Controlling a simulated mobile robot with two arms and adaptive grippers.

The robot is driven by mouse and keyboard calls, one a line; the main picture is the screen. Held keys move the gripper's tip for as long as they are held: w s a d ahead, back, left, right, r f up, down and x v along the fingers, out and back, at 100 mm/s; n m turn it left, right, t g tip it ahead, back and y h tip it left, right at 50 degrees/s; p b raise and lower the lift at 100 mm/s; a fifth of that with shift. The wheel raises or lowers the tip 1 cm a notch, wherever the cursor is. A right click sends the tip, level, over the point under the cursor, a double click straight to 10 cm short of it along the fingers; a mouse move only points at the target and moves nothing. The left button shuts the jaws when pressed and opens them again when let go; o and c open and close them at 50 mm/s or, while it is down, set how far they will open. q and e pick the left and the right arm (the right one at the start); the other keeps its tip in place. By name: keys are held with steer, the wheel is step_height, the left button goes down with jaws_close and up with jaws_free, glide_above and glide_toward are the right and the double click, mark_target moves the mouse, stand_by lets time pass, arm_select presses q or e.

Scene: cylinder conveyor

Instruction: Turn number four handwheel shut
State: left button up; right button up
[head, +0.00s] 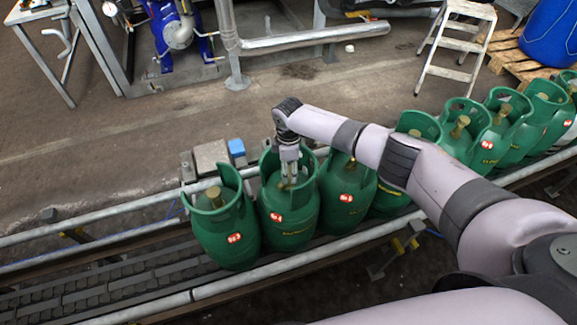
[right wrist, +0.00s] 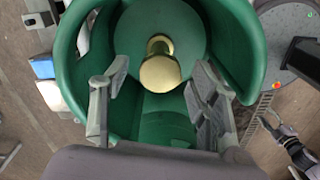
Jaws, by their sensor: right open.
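A row of green gas cylinders with open collars stands on the conveyor. The second cylinder from the left (head: 289,224) bears a small red label whose number is too small to read surely. My right gripper (head: 289,176) points down into its collar. In the right wrist view the brass handwheel (right wrist: 160,66) stands inside the green collar (right wrist: 240,45). The fingers of my right gripper are apart, one on each side of the handwheel, with gaps visible. In the head view the fingers largely hide this handwheel.
The leftmost cylinder (head: 225,232) and the third cylinder (head: 345,200) stand close on either side. A metal rail (head: 240,283) runs along the conveyor's near side. A box with a blue part (head: 237,147) stands behind. The conveyor is empty at left (head: 90,290).

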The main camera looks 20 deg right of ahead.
steer(key=c, duration=1.2)
steer(key=shift+o, duration=0.2)
